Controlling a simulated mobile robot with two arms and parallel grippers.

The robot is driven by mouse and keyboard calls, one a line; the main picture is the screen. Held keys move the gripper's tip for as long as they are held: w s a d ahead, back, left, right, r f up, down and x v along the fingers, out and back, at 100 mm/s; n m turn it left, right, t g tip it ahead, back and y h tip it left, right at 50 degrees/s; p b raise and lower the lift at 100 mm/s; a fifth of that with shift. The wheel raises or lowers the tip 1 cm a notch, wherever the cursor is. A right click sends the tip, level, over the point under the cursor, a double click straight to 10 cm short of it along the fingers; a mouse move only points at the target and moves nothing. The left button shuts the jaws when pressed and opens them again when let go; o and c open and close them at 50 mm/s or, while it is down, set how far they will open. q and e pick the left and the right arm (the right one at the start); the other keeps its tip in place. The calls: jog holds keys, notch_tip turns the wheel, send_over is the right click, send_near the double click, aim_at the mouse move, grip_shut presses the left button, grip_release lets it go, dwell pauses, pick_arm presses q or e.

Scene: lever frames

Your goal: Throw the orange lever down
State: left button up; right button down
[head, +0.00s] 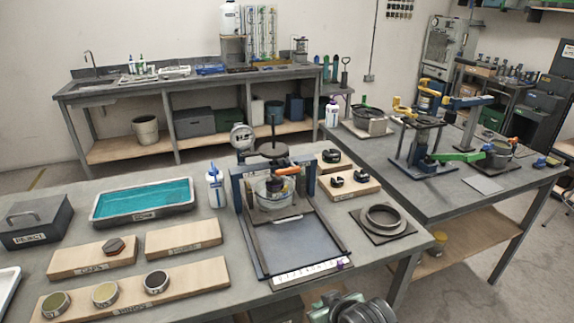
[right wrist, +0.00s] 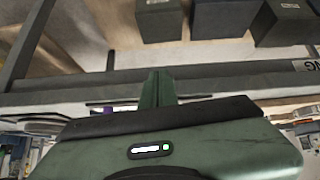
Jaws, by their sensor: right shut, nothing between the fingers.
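The orange lever (head: 287,170) shows as a short orange handle on a dark blue frame stand (head: 240,190). It lies nearly level, with its right end slightly higher, above a clear vessel (head: 272,195). My right gripper (right wrist: 157,78) is green and its fingers are together with nothing between them. In the head view only a green and dark part of my right arm shows at the bottom edge, well in front of the stand and apart from the lever. The lever cannot be made out in the right wrist view. My left gripper is not in view.
A white squeeze bottle (head: 215,187) and a teal tray (head: 142,200) stand left of the frame stand. A round ring on a dark plate (head: 383,220) and wooden blocks (head: 348,188) lie to its right. Another table (head: 480,196) with a green-armed device stands farther right.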

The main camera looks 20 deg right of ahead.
jog(key=w+d+r+t, duration=0.1)
jog(key=w+r+t, duration=0.2)
jog(key=w+r, duration=0.7)
jog(key=w+d+r+m+t, duration=0.1)
jog(key=w+r+t, duration=0.3)
jog(key=w+r, duration=0.7)
notch_tip(320, 180, up, 5)
jog(key=shift+r, duration=0.1)
jog(key=w+f+p, duration=0.2)
jog(key=w+f, duration=0.4)
jog(key=w, duration=0.3)
jog(key=shift+w+a+f+p, duration=0.2)
jog(key=shift+w+f+p, duration=0.1)
jog(key=shift+p, duration=0.1)
